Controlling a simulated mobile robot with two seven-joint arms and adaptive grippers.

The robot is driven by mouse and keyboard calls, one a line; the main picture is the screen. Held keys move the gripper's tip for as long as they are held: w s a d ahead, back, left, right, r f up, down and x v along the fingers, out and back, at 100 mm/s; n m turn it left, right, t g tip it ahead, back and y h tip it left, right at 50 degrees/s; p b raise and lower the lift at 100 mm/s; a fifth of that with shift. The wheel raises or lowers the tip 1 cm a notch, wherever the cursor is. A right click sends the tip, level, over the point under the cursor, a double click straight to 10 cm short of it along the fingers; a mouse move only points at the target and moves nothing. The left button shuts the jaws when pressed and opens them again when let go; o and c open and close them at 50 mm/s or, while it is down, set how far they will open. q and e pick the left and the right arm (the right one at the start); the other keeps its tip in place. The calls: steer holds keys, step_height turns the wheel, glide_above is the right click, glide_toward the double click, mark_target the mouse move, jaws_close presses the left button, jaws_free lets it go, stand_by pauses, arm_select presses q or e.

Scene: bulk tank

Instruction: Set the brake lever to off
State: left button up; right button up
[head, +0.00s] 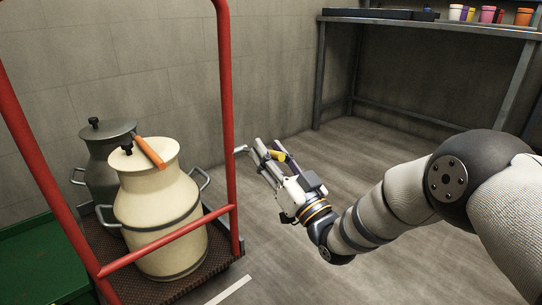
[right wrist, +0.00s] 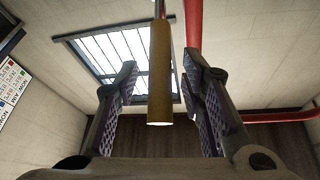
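The brake lever has a yellow grip (head: 277,155) and a grey rod (head: 241,150) beside the red post of the cart, in the head view. In the right wrist view its ochre grip (right wrist: 160,75) points between my fingers, with a thin rod behind it. My right gripper (head: 267,152) is open around the grip. In the right wrist view, both fingers of the right gripper (right wrist: 158,90) stand apart from the grip, with a gap on each side. Part of the lever is hidden behind the fingers in the head view. My left gripper is out of view.
The red-framed cart (head: 228,100) carries a cream milk can (head: 155,215) and a dark can (head: 100,150). An orange-handled item (head: 150,152) lies on the cream lid. A bench (head: 430,22) with cups stands at the back right. The floor between is clear.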

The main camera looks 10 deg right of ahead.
jaws_close()
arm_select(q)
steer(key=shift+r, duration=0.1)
arm_select(e)
steer(key=shift+r, duration=0.1)
